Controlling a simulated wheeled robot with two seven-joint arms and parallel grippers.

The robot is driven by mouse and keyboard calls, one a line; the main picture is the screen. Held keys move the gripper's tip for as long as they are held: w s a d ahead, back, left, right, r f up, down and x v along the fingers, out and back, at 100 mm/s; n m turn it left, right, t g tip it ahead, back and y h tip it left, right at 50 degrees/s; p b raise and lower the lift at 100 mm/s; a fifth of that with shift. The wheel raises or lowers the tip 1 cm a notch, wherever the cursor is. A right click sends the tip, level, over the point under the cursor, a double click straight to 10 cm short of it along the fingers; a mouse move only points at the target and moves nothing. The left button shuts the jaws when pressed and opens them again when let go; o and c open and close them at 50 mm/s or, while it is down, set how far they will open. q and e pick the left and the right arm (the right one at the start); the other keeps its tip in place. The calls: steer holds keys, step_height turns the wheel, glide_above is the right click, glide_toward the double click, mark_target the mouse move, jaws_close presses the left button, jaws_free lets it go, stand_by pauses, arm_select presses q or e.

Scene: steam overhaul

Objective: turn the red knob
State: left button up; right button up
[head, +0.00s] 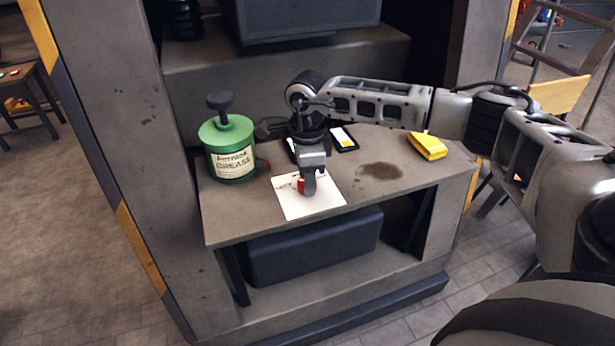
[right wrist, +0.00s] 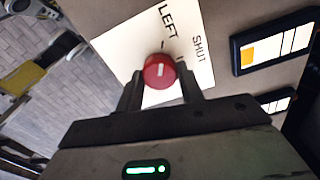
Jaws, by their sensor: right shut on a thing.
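The red knob (right wrist: 158,72) shows in the right wrist view with a white mark on its face. It sits over a white sheet (right wrist: 125,45) printed with "LEFT" and "SHUT". My right gripper (right wrist: 162,92) has its two fingers on either side of the knob and is shut on it. In the head view the right gripper (head: 310,185) reaches down over the white sheet (head: 320,206), and the red knob (head: 301,187) is mostly hidden behind its fingers. My left gripper does not show.
A green grease can (head: 232,165) stands on the bench (head: 400,185) left of the sheet. A yellow object (head: 428,147) lies at the right. A dark card-like panel (head: 344,139) lies behind the gripper. A dark stain marks the bare bench top right of the sheet.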

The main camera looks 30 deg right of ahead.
steer(key=shift+w+r, duration=0.1)
steer(key=o, duration=1)
step_height(320, 180, up, 16)
steer(key=shift+f+b, duration=0.1)
steer(key=shift+b, duration=0.25)
steer(key=shift+a, duration=0.1)
